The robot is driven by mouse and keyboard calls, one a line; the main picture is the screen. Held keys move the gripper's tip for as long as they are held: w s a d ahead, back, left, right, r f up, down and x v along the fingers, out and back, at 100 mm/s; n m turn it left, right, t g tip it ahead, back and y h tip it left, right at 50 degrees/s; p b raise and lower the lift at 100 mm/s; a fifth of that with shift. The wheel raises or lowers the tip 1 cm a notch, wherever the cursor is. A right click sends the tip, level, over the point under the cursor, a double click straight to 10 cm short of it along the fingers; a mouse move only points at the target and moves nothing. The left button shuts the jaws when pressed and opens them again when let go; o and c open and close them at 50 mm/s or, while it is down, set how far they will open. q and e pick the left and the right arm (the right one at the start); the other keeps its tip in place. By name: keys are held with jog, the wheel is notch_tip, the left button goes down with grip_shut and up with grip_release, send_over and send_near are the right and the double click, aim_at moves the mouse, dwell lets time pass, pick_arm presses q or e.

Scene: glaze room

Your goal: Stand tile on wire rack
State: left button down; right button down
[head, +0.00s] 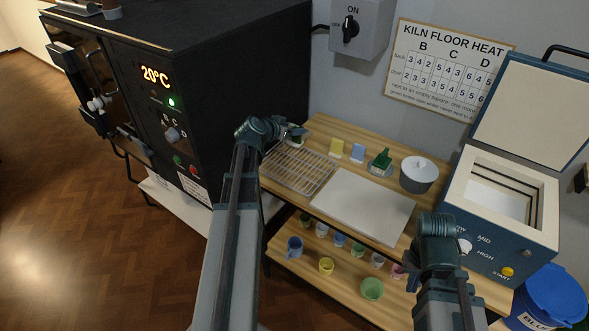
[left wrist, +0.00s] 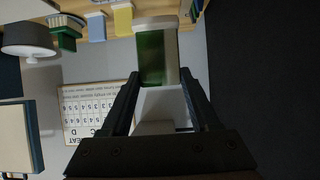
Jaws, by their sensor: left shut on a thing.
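The wire rack (head: 297,170) lies at the left end of the wooden worktop. My left gripper (head: 298,134) is above the back edge of the rack. In the left wrist view it is shut on a tile (left wrist: 151,57) with a green face and a pale border, held between the two fingertips (left wrist: 160,76). In the head view the tile is mostly hidden by the gripper, so I cannot tell whether it touches the rack. My right arm is at the lower right, but its gripper fingers do not show.
A white board (head: 363,205) lies right of the rack. The black kiln (head: 230,90) stands close on the left.

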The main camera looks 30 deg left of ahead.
pick_arm(q)
jog(key=shift+f+b, duration=4.9)
jog(key=shift+b, duration=0.05)
jog(key=shift+f, duration=0.15)
jog(key=shift+c, duration=0.6)
grip_release()
jog(key=shift+r, duration=0.35)
jog(key=d+p+v, duration=0.1)
jog(key=p+v, duration=0.5)
jog(key=v, duration=0.6)
jog(key=shift+a, duration=0.4)
